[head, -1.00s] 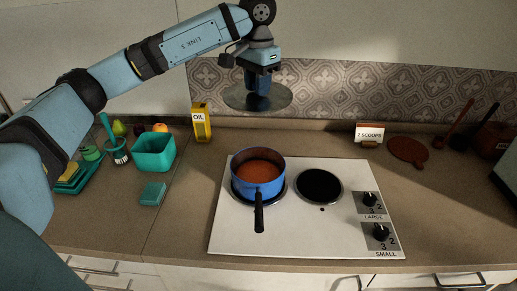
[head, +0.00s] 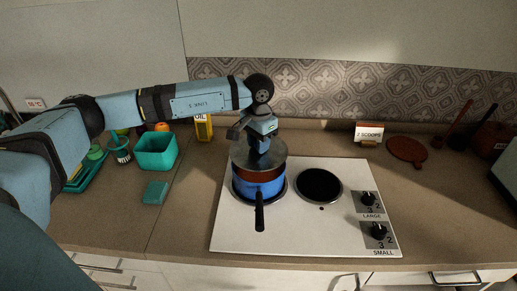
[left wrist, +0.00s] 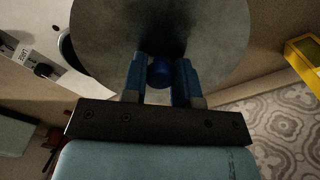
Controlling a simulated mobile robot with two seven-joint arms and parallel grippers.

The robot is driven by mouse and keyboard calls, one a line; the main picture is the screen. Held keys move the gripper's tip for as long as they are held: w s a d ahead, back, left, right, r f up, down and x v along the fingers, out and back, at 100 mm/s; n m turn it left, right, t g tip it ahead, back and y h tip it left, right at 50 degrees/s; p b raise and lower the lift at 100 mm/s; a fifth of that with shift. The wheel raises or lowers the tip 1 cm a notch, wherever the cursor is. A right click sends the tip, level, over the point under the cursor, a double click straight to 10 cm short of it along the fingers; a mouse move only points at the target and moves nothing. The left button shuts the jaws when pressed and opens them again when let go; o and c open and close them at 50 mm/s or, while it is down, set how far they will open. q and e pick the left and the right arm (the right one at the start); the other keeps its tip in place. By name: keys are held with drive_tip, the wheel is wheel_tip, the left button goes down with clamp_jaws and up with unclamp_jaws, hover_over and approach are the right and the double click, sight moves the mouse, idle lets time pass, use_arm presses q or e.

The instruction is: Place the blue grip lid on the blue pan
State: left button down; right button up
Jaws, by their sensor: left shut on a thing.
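The blue pan (head: 259,188) stands on the left burner of the white stove, its black handle pointing to the front, with reddish-brown contents showing near its front rim. My left gripper (head: 260,150) is shut on the blue grip of the lid (head: 240,154). The lid is a round grey disc, held over the back part of the pan. Whether it touches the rim I cannot tell. In the left wrist view the blue grip (left wrist: 160,74) sits between the two fingers, with the lid disc (left wrist: 105,35) beyond. My right gripper is not in view.
The right burner (head: 319,186) is bare. A yellow oil box (head: 204,128), a teal bin (head: 156,151) and a teal block (head: 155,192) are left of the stove. A "2 scoops" sign (head: 369,132) and a reddish-brown round board (head: 407,149) are at the back right.

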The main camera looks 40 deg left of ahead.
use_arm(q)
wheel_tip(320, 180, down, 3)
drive_tip(key=shift+r, duration=0.1)
drive_tip(key=shift+f+b, duration=0.6)
drive_tip(key=c, duration=0.9)
unclamp_jaws()
drive_tip(key=shift+r, duration=0.1)
drive_tip(key=shift+r+p, duration=0.3)
drive_tip(key=shift+p, duration=0.15)
drive_tip(key=shift+r+p, duration=0.45)
wheel_tip(320, 180, up, 11)
drive_tip(key=shift+f+b, duration=0.1)
drive_tip(key=shift+b, duration=1)
drive_tip(key=shift+r, duration=0.4)
